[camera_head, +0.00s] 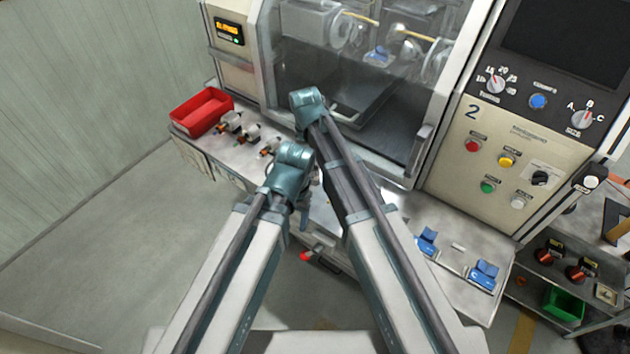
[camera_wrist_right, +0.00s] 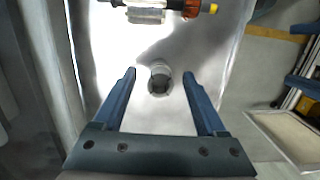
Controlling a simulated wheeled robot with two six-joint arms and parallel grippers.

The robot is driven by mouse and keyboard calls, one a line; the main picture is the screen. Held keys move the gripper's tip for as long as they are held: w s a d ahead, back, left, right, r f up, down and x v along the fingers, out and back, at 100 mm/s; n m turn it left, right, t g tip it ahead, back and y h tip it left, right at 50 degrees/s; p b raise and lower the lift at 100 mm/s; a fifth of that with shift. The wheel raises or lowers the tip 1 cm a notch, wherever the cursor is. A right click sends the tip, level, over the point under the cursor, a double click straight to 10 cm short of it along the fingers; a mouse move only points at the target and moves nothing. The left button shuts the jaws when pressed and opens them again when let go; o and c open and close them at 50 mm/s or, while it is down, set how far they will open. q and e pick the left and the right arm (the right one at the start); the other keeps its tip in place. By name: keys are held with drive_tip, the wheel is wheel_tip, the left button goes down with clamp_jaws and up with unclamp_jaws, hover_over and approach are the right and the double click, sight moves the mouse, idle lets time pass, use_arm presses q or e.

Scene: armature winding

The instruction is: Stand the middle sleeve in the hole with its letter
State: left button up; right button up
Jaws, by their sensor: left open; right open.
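In the right wrist view a short pale grey round piece with a dark opening (camera_wrist_right: 158,82), which looks like a sleeve, is on the bright metal shelf between my fingers. I cannot tell whether it stands on the metal or in a hole, and no letter is readable. My right gripper (camera_wrist_right: 160,76) is open, one finger on each side of the piece, with visible gaps. In the head view the right gripper's jaws are hidden behind the arms. My left gripper (camera_head: 304,217) shows only partly below the left wrist; it is open, with nothing visible in it.
Several armatures (camera_head: 248,133) lie on the shelf beside a red bin (camera_head: 190,121). One armature (camera_wrist_right: 150,14) shows close above my right fingers. Two blue cradles (camera_head: 427,243) (camera_head: 485,275) are on the right shelf. The winding machine's glass front (camera_head: 350,80) rises behind the shelf.

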sight(315, 168)
clamp_jaws()
idle(0.4)
wheel_tip(315, 168, up, 10)
drive_tip(key=p, duration=1)
